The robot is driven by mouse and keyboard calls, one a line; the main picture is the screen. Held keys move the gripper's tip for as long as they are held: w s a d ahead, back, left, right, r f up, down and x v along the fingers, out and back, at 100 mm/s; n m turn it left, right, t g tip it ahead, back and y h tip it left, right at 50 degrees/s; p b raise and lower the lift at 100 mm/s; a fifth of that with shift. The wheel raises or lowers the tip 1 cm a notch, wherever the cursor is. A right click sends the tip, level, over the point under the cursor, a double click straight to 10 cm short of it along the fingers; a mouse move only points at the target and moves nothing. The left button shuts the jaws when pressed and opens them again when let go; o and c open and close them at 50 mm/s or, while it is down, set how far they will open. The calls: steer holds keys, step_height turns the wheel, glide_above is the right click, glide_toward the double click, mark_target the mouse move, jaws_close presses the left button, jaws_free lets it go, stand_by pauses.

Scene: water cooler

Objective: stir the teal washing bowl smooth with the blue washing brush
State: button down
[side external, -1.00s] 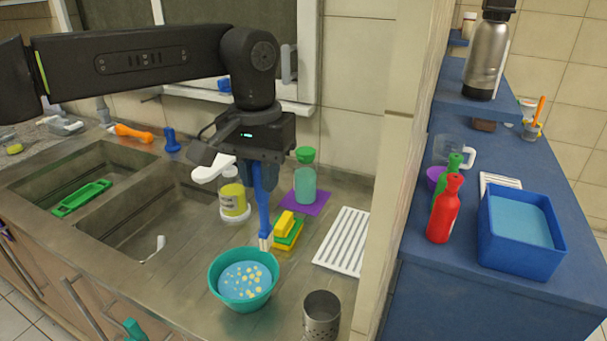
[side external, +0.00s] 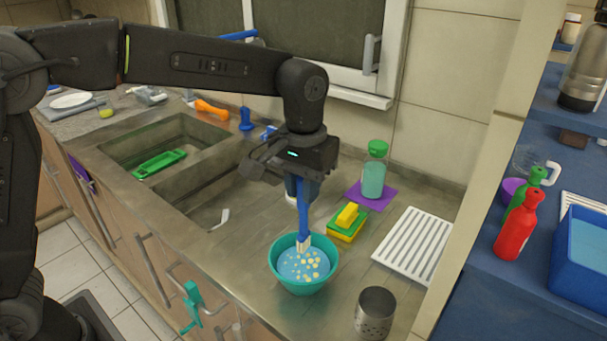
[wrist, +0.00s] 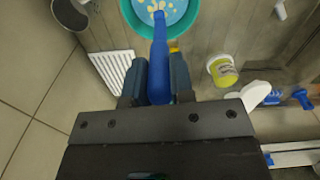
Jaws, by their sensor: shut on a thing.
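The teal washing bowl (side external: 302,284) stands on the metal counter, with blue liquid and several pale yellow lumps in it. It also shows at the top of the wrist view (wrist: 133,22). My gripper (side external: 302,196) is shut on the blue washing brush (side external: 303,217), which hangs nearly upright with its pale bristles (side external: 303,244) down. The bristles are at the far side of the bowl's opening; I cannot tell whether they touch the liquid. In the wrist view my gripper (wrist: 158,85) has the blue handle (wrist: 159,62) between its fingers, pointing toward the bowl.
A yellow and green sponge stack (side external: 346,224) is right behind the bowl. A metal cup (side external: 374,314) stands at front right, a white rack (side external: 413,243) to the right. A green-capped jar (side external: 374,172) stands behind. The sink (side external: 212,196) is at left.

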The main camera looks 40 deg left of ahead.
mark_target(304, 233)
steer(key=shift+f, duration=4.15)
